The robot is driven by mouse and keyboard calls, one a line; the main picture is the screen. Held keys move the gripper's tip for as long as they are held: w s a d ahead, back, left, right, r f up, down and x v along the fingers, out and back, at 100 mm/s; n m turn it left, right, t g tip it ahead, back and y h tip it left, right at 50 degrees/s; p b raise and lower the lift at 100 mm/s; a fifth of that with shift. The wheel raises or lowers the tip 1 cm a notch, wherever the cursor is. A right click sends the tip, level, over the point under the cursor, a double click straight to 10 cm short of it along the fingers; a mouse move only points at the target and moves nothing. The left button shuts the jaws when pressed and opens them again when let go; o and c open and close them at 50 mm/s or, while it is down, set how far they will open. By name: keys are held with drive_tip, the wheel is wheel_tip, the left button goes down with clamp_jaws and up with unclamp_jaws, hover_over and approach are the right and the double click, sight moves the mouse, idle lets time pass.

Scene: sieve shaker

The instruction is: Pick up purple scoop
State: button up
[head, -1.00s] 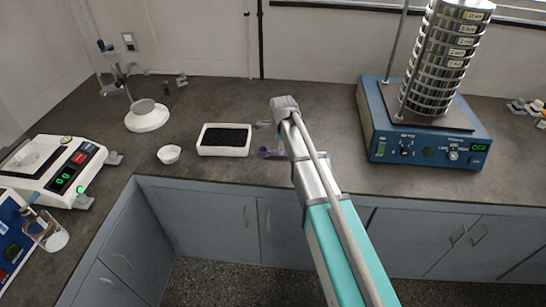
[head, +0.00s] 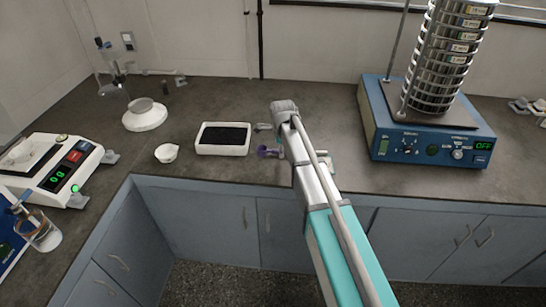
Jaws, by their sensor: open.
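The purple scoop (head: 267,152) lies on the dark bench, just right of the white tray and left of my arm. Only its left part shows clearly; my arm's end hides or crowds its right side. My gripper (head: 277,138) shows only in small grey parts at the left side of my arm's end, close to the scoop. The arm hides most of it. The jaws are open. I cannot tell whether they touch the scoop.
A white tray (head: 200,147) of black grains and a small white bowl (head: 166,153) stand left of the scoop. A blue sieve shaker (head: 400,150) stands at right. A balance (head: 30,178) and a beaker (head: 45,238) are at far left. Cabinets run below the bench's front edge.

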drive_tip(key=shift+w+f+b, duration=0.15)
drive_tip(key=shift+f+b, duration=0.4)
drive_tip(key=shift+f, duration=0.3)
clamp_jaws()
